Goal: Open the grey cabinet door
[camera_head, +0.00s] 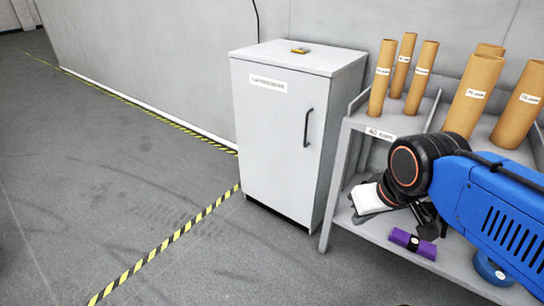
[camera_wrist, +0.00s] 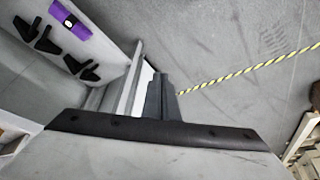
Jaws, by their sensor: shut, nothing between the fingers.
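The grey cabinet (camera_head: 265,130) stands against the back wall in the head view. Its front door is closed, with a white label at the top and a dark vertical handle (camera_head: 307,127) on the right side. My gripper (camera_wrist: 158,82) shows in the wrist view with its dark fingers together and nothing between them. In the head view my arm comes in from the right, over the shelf unit and to the right of the cabinet, apart from the handle. The fingers cannot be made out clearly there.
A grey shelf unit (camera_head: 345,160) stands right of the cabinet, with several cardboard tubes on top. A purple item (camera_head: 412,243) lies on its lower shelf; black clamps beside it show in the wrist view (camera_wrist: 45,44). A small yellow item (camera_head: 300,50) lies on the cabinet. Floor in front is clear.

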